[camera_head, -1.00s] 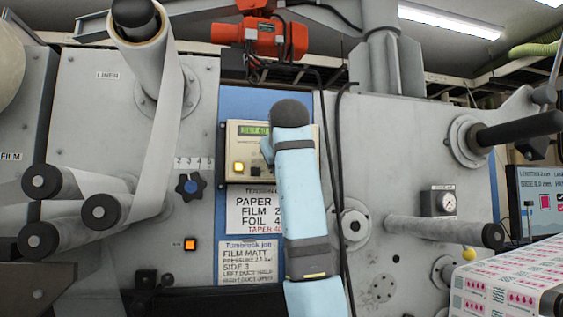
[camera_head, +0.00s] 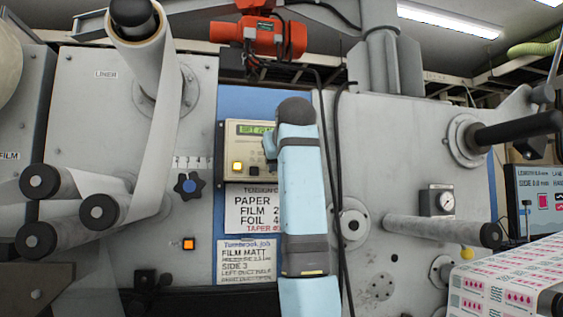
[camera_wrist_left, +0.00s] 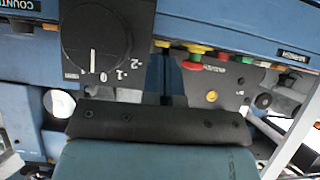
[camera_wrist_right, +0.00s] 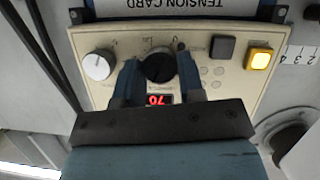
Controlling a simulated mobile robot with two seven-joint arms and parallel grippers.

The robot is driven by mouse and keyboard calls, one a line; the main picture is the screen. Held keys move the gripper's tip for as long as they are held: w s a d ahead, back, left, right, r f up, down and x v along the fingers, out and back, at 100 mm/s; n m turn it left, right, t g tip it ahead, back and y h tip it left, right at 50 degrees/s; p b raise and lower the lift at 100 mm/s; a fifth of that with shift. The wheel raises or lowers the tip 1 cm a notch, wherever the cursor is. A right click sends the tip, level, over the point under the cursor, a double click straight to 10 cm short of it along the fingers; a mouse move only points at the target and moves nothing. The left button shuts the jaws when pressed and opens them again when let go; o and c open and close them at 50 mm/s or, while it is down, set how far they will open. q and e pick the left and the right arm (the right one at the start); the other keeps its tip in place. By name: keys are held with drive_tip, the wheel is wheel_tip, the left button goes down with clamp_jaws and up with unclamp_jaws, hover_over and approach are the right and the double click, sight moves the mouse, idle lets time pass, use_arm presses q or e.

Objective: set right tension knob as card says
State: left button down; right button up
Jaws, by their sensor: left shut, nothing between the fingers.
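The tension card (camera_head: 253,211) below the control panel lists PAPER, FILM 2, FOIL 4 and a red TAPER line, partly covered by my right arm. The job card (camera_head: 245,262) below says FILM MATT and SIDE 3; its small lines are blurred. In the right wrist view, upside down, my right gripper (camera_wrist_right: 157,72) has one finger on each side of a black knob (camera_wrist_right: 158,68); I cannot tell if both touch it. A white knob (camera_wrist_right: 98,65) is beside it. My left gripper (camera_wrist_left: 166,80) is shut and empty.
The panel (camera_head: 235,174) has a lit yellow button (camera_wrist_right: 260,59). Black cables (camera_head: 342,190) hang just right of my right arm. A dark blue star knob (camera_head: 187,186) is at the left. In the left wrist view, a black dial (camera_wrist_left: 95,45) is near the left gripper.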

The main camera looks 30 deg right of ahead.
drive_tip(key=o, duration=0.4)
drive_tip(key=shift+b+v, duration=2.15)
drive_tip(key=shift+v, duration=4.75)
